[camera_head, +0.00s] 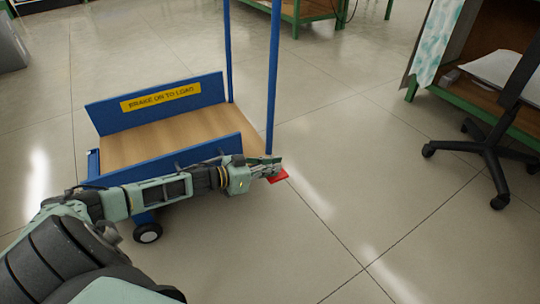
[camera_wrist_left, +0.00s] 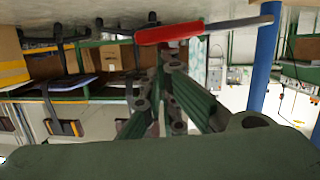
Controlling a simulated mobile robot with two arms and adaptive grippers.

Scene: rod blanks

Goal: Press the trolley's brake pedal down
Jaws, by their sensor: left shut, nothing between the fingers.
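The blue trolley (camera_head: 162,140) with a wooden deck stands in the middle left of the head view. Its red brake pedal (camera_head: 279,177) sticks out low at the trolley's right end, by the blue upright. The pedal also shows in the left wrist view (camera_wrist_left: 168,34), at the top, on a grey bar. My left gripper (camera_head: 271,167) is shut and empty, right at the pedal and partly covering it. I cannot tell whether the fingertips touch it. My right gripper is not in view.
A yellow sign (camera_head: 160,97) reading "BRAKE ON TO LOAD" is on the trolley's far side board. A black swivel chair (camera_head: 490,140) and a green-framed bench (camera_head: 468,110) stand at the right. The tiled floor between them and the trolley is clear.

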